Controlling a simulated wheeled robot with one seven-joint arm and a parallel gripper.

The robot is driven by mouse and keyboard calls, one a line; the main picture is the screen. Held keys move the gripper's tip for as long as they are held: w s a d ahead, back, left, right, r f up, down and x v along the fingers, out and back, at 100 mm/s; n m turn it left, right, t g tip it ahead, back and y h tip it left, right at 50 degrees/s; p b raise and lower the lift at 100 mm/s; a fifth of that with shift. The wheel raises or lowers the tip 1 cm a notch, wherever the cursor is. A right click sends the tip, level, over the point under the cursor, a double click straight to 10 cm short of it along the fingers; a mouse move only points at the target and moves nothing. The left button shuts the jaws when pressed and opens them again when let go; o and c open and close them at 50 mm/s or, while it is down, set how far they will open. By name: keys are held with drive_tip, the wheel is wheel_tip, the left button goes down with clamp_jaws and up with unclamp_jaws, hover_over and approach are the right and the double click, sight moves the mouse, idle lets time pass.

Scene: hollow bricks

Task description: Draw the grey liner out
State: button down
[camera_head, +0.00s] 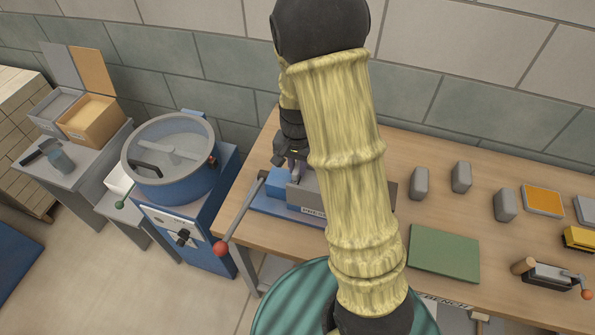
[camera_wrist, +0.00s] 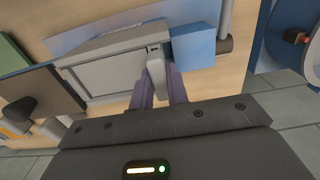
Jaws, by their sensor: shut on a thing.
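The grey liner (camera_wrist: 154,62) shows in the wrist view as a narrow light-grey piece against the side of a grey box-shaped mould (camera_wrist: 105,75). My gripper (camera_wrist: 158,88) has its two purple fingers on either side of this piece and is shut on it. The fingers hide part of it, and I cannot tell how deep it sits. In the head view my gripper (camera_head: 295,168) is low over the press, pointing down. The mould (camera_head: 306,190) stands there beside a blue block (camera_head: 281,181); my arm hides the press's right part and the liner is not clearly seen.
A press lever with a red knob (camera_head: 220,248) sticks out at the bench's left front. A blue mixer (camera_head: 170,175) stands left of the bench. Right of my arm are a green mat (camera_head: 443,254), several grey blocks (camera_head: 461,177) and an orange tray (camera_head: 543,201). A wall is behind.

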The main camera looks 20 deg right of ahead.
drive_tip(key=shift+r+p, duration=2.2)
drive_tip(key=shift+r, duration=0.5)
wheel_tip(320, 180, up, 5)
drive_tip(key=p, duration=0.4)
idle(0.3)
drive_tip(key=s+r+p, duration=0.1)
drive_tip(key=s+r, duration=0.1)
drive_tip(key=s, duration=0.4)
idle(0.7)
drive_tip(key=shift+w+f, duration=0.1)
idle(0.4)
